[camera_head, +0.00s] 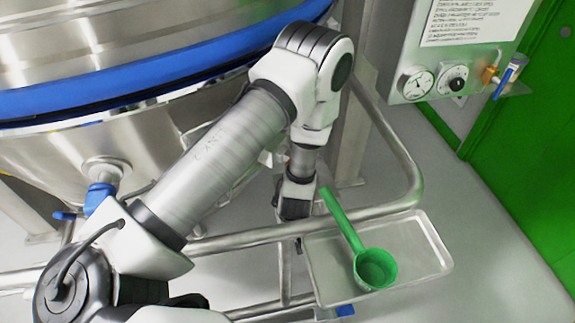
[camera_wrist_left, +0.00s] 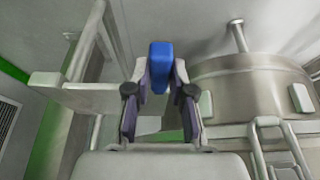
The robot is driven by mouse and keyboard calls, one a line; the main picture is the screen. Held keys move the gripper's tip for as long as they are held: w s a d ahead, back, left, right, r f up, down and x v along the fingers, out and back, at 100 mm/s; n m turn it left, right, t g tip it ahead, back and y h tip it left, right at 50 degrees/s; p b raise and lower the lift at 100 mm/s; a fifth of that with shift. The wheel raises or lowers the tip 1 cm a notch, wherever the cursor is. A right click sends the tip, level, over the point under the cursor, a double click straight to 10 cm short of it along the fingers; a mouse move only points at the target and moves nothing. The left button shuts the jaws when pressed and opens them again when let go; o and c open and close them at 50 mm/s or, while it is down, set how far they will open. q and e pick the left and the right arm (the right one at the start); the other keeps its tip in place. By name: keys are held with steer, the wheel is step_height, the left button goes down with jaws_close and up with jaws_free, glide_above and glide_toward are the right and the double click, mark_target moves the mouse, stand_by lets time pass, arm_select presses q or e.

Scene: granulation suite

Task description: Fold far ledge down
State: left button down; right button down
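A shallow metal tray-like ledge (camera_head: 425,262) juts out level from the pipe rail at the lower right of the head view. A green scoop (camera_head: 377,268) rests on it, its handle leaning over the back edge. A small blue part (camera_head: 345,310) shows under its front edge. My left gripper (camera_head: 297,205) points down behind the ledge's left corner, its fingers mostly hidden in the head view. In the left wrist view, my left gripper (camera_wrist_left: 160,78) has its fingers against both sides of a blue tab (camera_wrist_left: 160,58). What the tab is fixed to is hidden. My right gripper is out of view.
A large steel vessel (camera_head: 130,145) with a blue band (camera_head: 150,75) fills the left. A pipe rail (camera_head: 405,170) curves beside the ledge. A gauge panel (camera_head: 440,65) with a valve hangs at the upper right, by a green door (camera_head: 525,150). Floor right of the ledge is clear.

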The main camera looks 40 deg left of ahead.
arm_select(q)
steer(key=shift+f, duration=0.15)
step_height(320, 180, down, 8)
steer(key=d+b, duration=0.1)
steer(key=shift+w+r, duration=0.2)
steer(key=shift+r, duration=0.05)
stand_by(0.5)
steer(key=shift+a+f, duration=0.1)
steer(key=shift+f, duration=0.1)
steer(key=c, duration=1)
jaws_free()
steer(key=shift+a, duration=0.15)
steer(key=shift+w+r, duration=0.15)
steer(key=shift+w, duration=0.1)
